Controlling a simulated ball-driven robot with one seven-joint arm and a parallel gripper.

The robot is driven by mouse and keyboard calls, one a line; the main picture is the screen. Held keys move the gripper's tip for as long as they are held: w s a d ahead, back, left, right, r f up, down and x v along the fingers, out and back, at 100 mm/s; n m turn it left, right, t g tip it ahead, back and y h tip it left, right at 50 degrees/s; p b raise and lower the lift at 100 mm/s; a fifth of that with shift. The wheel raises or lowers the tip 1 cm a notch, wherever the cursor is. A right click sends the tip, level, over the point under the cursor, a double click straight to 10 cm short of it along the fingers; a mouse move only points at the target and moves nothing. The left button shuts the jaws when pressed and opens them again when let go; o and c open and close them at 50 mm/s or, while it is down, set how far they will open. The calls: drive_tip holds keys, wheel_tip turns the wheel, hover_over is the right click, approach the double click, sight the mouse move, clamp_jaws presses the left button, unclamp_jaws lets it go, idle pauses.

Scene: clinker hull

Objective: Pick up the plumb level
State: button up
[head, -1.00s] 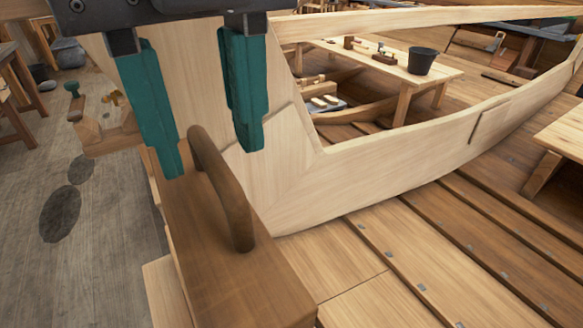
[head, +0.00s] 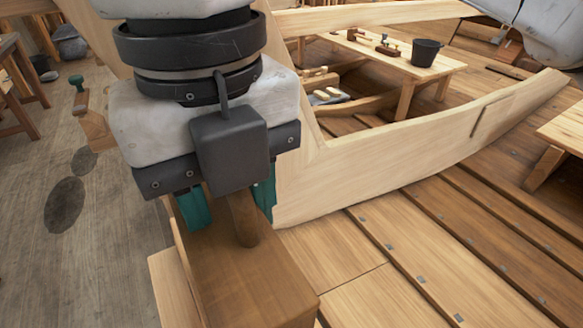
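A brown wooden block-like body (head: 245,285) with an arched wooden handle (head: 244,222) stands at the bottom centre of the head view. No other thing is clearly a plumb level, and I cannot tell for sure that this body is it. My gripper (head: 231,220) points down over the handle. Its two teal fingers are apart, one on each side of the handle, with a visible gap on the left side. Contact on the right cannot be told. The gripper body hides the top and far leg of the handle.
A large pale timber frame (head: 400,145) curves behind and right of the handle. Brown planks (head: 480,240) lie on the right. A low table (head: 385,62) with a black bucket (head: 427,52) is at the back. Grey floor (head: 110,260) is open at left.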

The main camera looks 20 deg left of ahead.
clamp_jaws()
idle(1.2)
